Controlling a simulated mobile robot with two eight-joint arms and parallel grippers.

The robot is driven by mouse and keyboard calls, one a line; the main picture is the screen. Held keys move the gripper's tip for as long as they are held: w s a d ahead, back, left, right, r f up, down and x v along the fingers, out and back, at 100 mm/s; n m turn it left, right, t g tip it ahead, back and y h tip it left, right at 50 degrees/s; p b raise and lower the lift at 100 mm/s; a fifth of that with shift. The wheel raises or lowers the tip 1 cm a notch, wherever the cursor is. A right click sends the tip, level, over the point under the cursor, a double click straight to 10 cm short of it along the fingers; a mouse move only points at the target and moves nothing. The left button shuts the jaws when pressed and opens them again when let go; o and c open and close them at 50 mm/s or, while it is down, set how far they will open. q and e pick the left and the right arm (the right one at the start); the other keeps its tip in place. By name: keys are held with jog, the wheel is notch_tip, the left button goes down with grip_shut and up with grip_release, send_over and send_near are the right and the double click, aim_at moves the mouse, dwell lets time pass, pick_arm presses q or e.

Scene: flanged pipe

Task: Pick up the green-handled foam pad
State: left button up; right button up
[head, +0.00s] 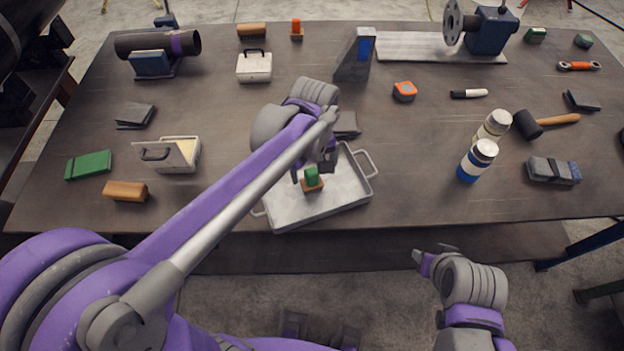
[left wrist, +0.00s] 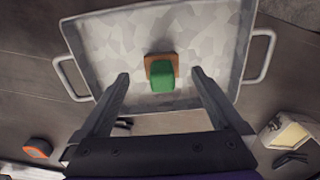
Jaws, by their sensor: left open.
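The green-handled foam pad (head: 312,180) has a green grip on an orange-brown base and sits in the metal tray (head: 345,205). In the left wrist view the pad (left wrist: 162,76) lies in the tray (left wrist: 110,50), ahead of and between my fingers. My left gripper (head: 322,168) is over the tray, just above and beside the pad. In the left wrist view my left gripper (left wrist: 160,88) is open with wide-apart fingers, and nothing is held. My right gripper (head: 435,252) is in front of the table's front edge, away from the pad; its jaw opening is unclear.
The tray has raised walls and two side handles. To its left are an open box (head: 185,160), an orange-brown block (head: 126,191) and a green block (head: 88,165). To its right stand two bottles (head: 476,162). A similar red-handled pad (head: 297,30) is at the back.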

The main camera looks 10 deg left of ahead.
aim_at(312, 178)
pick_arm(q)
jog(key=f, duration=0.4)
jog(key=shift+w+a+f, duration=0.25)
jog(key=shift+c, duration=0.2)
jog(key=c, duration=1.4)
jog(key=shift+r, duration=0.1)
